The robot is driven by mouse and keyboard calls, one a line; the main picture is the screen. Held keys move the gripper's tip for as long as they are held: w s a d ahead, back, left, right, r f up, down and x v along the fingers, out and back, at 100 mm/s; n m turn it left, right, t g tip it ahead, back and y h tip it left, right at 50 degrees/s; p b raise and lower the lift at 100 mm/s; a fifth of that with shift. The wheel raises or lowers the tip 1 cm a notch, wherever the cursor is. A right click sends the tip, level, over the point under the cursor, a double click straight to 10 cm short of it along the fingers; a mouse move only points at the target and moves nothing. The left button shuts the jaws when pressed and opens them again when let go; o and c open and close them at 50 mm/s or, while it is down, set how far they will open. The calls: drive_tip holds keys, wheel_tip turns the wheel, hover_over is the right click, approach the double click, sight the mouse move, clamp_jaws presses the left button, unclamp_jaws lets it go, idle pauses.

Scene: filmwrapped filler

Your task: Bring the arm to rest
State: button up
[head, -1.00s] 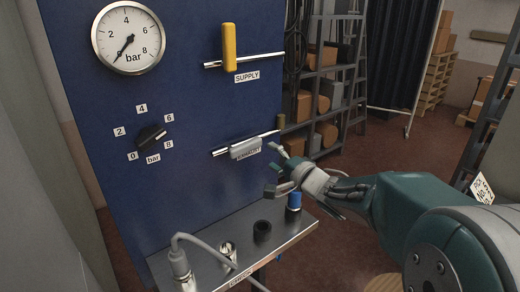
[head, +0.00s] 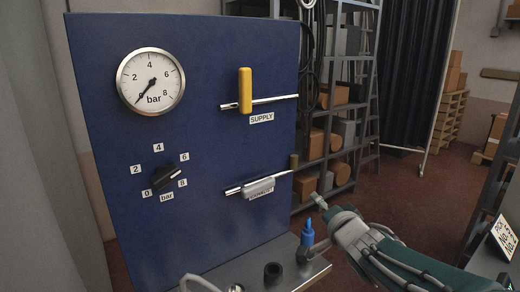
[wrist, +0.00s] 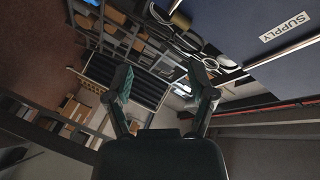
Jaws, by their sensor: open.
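My gripper (head: 312,228) is open and empty in front of the blue panel's lower right corner, near the shelf's right end in the head view. In the wrist view my gripper (wrist: 161,82) shows two spread fingers with nothing between them. The blue panel (head: 120,205) carries a gauge (head: 151,81) with its needle near 0, and a black knob (head: 167,176) ringed by bar numbers. A yellow handle (head: 245,90) stands upright across the SUPPLY pipe. A grey handle (head: 258,188) lies along the lower pipe, its label partly covered.
A metal shelf (head: 218,272) below the panel holds a black cup-like part (head: 273,271), a blue-topped item (head: 308,230) close to my gripper, and a grey hose (head: 200,281). Racks with boxes (head: 340,140) stand behind. Open floor (head: 420,210) lies to the right.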

drive_tip(key=s+f+n+g+h, duration=0.1)
drive_tip(key=s+f+n+g, duration=0.1)
drive_tip(key=s, duration=0.6)
drive_tip(key=s+f+n+g+h, duration=0.1)
drive_tip(key=s+f+n+g, duration=0.2)
drive_tip(key=s, duration=0.6)
drive_tip(key=s+f+n+g, duration=0.3)
drive_tip(key=s+n+g, duration=0.1)
drive_tip(key=s, duration=0.4)
drive_tip(key=shift+s+g+h, duration=0.15)
drive_tip(key=shift+g+h, duration=0.25)
drive_tip(key=shift+g, duration=0.1)
drive_tip(key=m+t+y, duration=0.4)
drive_tip(key=m+t, duration=0.8)
drive_tip(key=m, duration=0.3)
approach(264, 189)
drive_tip(key=x, duration=1.1)
drive_tip(key=shift+w, duration=0.2)
